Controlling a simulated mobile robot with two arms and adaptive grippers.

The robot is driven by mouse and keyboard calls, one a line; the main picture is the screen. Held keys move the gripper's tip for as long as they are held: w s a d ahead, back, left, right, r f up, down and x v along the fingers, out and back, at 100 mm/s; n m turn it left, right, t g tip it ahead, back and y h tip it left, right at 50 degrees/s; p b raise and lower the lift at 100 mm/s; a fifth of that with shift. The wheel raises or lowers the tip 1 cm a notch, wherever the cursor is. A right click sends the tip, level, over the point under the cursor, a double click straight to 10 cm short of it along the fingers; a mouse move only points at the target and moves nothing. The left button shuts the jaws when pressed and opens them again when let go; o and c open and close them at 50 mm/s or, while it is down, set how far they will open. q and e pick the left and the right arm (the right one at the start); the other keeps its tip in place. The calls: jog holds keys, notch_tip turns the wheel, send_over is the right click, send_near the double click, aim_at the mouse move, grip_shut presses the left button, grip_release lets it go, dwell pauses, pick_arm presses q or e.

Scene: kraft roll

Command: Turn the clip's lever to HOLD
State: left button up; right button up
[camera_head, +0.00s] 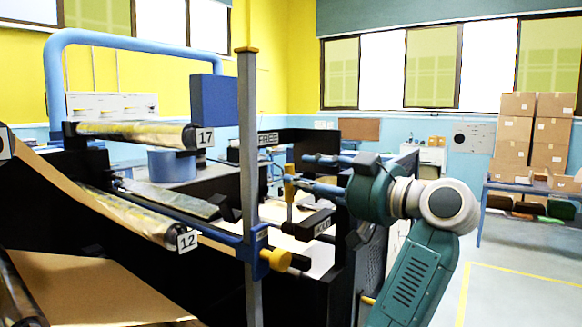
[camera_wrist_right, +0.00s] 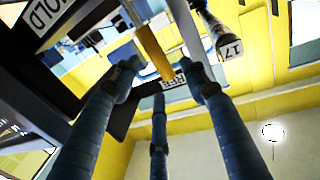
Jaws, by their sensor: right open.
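The clip's lever (camera_head: 289,188) is a yellow bar standing roughly upright on the dark machine. A FREE plate (camera_head: 268,139) is behind it and a HOLD plate (camera_head: 322,226) is below and to its right. My right gripper (camera_head: 308,173) is open, its blue fingers pointing left at the lever. In the right wrist view the lever (camera_wrist_right: 153,55) shows beyond and between the spread fingertips; I cannot tell whether any finger touches it. The FREE plate (camera_wrist_right: 173,82) and the HOLD plate (camera_wrist_right: 62,15) show there too. My left gripper is not in view.
A grey post (camera_head: 249,190) stands in front, left of the lever. Rollers marked 17 (camera_head: 150,132) and 12 (camera_head: 140,218) lie to the left, with brown kraft paper (camera_head: 60,285) below. Cardboard boxes (camera_head: 533,135) stand on a blue table at the right. Floor is clear there.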

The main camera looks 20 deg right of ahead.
aim_at(291, 174)
jog(key=shift+p+x, duration=0.6)
jog(key=shift+x, duration=1.8)
jog(key=shift+w+f, duration=0.1)
jog(key=shift+c, duration=0.2)
grip_shut()
